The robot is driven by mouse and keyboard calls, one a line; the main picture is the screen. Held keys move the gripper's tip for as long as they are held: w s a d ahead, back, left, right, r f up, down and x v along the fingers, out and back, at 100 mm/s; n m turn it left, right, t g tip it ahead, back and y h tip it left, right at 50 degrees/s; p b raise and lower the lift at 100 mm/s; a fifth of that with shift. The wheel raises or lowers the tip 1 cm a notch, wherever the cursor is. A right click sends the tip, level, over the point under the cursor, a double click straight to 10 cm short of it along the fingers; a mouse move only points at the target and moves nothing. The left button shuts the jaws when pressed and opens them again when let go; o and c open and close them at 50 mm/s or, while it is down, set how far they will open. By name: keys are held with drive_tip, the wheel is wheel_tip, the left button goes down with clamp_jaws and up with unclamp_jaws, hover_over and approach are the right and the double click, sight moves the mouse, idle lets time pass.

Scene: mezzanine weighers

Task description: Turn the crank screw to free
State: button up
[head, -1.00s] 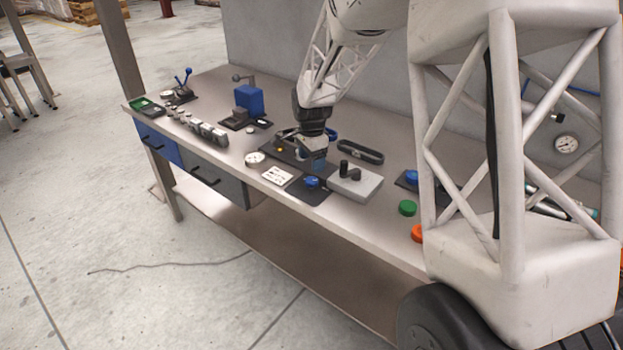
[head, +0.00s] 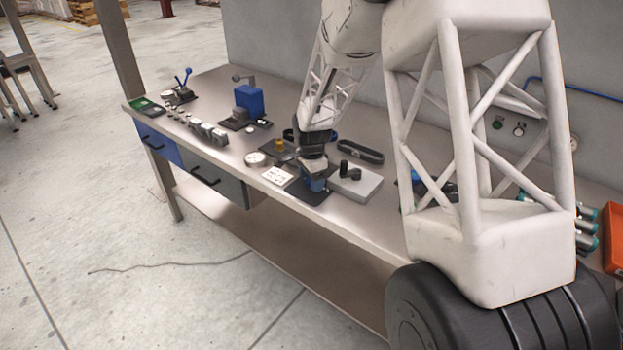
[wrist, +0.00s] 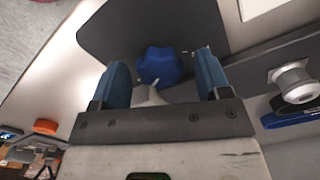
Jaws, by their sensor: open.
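A blue lobed knob (wrist: 160,65) sits on a dark plate (wrist: 112,35) in the wrist view, between and beyond my fingertips. My gripper (wrist: 162,72) is open, with one blue finger on each side of the knob and no visible grip on it. In the head view my gripper (head: 314,182) is low over the dark plate (head: 298,192) near the table's front edge, hiding the knob. A black crank-shaped handle (head: 349,171) stands on a pale grey block (head: 362,187) just right of it. I cannot tell which part is the crank screw.
A brass-coloured piece (head: 279,145) stands on another dark plate behind left. A white card (head: 277,176) and a round gauge (head: 255,159) lie to the left. A black tray (head: 360,151) lies behind. A blue device with a lever (head: 249,100) stands farther left.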

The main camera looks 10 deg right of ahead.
drive_tip(key=c, duration=0.9)
